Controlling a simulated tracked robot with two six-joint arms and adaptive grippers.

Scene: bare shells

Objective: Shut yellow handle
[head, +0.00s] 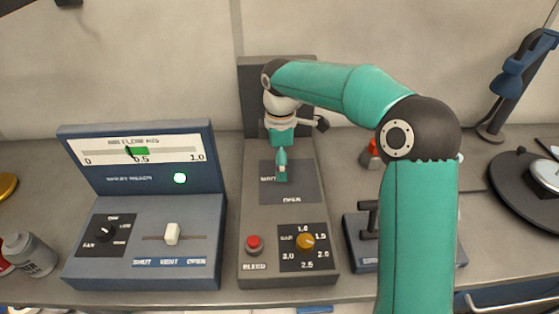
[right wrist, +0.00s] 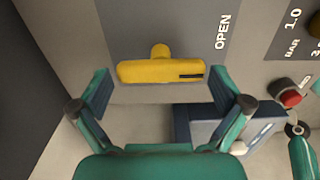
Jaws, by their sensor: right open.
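The yellow handle (right wrist: 160,72) shows in the right wrist view, a thick bar on a short round stem. It stands out from a dark plate (right wrist: 185,35) marked OPEN beside the bar's right end. My right gripper (right wrist: 160,85) is open, with one finger off each end of the bar. I see no grip on the handle. In the head view my right gripper (head: 281,160) is over the dark plate of the middle panel (head: 262,235). There the handle is hidden and the plate's upper label is partly covered. My left gripper is not seen.
The middle panel carries a red button (head: 254,243) and an orange knob (head: 305,241). A blue console (head: 140,205) with a white slider stands left. Another device (head: 356,240) is partly behind my right arm. A jar (head: 30,253) stands far left, a dark round device (head: 520,185) right.

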